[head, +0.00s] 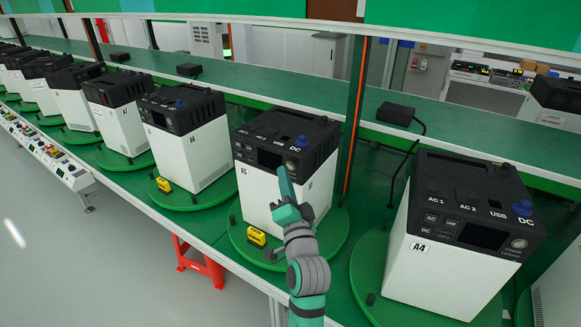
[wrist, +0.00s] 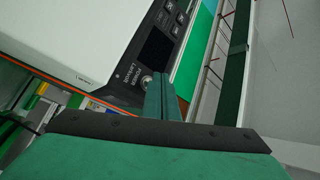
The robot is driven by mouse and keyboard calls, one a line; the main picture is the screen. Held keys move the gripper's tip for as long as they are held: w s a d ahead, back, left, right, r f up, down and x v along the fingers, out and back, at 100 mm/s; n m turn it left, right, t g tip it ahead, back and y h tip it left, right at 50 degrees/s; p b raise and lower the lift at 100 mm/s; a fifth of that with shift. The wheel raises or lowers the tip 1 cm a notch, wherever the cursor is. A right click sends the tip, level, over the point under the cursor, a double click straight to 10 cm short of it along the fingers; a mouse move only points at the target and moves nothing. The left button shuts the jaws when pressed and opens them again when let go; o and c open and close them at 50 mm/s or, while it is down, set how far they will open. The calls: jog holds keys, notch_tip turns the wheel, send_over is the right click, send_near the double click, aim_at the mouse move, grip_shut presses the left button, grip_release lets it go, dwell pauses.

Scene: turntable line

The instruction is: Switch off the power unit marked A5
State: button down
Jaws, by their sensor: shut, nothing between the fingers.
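The power unit marked A5 (head: 256,192) is a white box with a black top and front panel, standing on a green round turntable (head: 241,237). Its panel has a dark screen (head: 268,159) and a round silver power button, seen in the wrist view (wrist: 147,80) beside the word POWER. The screen looks dark in both views. My gripper (head: 284,170) is shut and empty, with its fingertips at the right end of A5's panel, by the button. In the wrist view the fingertips (wrist: 158,82) are right beside the button; I cannot tell whether they touch it.
Unit A4 (head: 440,275) stands to the right on its own turntable, and another similar unit (head: 190,155) stands to the left. A yellow block (head: 257,236) sits before A5. An upright post (head: 353,120) rises behind A5. A red stool (head: 200,262) stands on the floor.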

jog(key=shift+s+a, duration=0.75)
jog(key=shift+s, duration=0.3)
jog(key=shift+s+a, duration=0.75)
jog(key=shift+s, duration=0.25)
jog(key=s+d+f+n+g+h, duration=0.1)
jog(key=s+f+n+g+h, duration=0.15)
jog(key=s+f, duration=1.85)
jog(key=s+f+n+g, duration=0.1)
jog(key=s+f+n, duration=0.2)
jog(key=s, duration=0.9)
jog(key=s+f+n+g, duration=0.1)
jog(key=s+f+n, duration=0.3)
jog(key=s, duration=0.8)
jog(key=shift+s+a, duration=0.25)
jog(key=shift+a, duration=0.05)
jog(key=shift+f+n+g, duration=0.1)
jog(key=shift+n+g, duration=0.15)
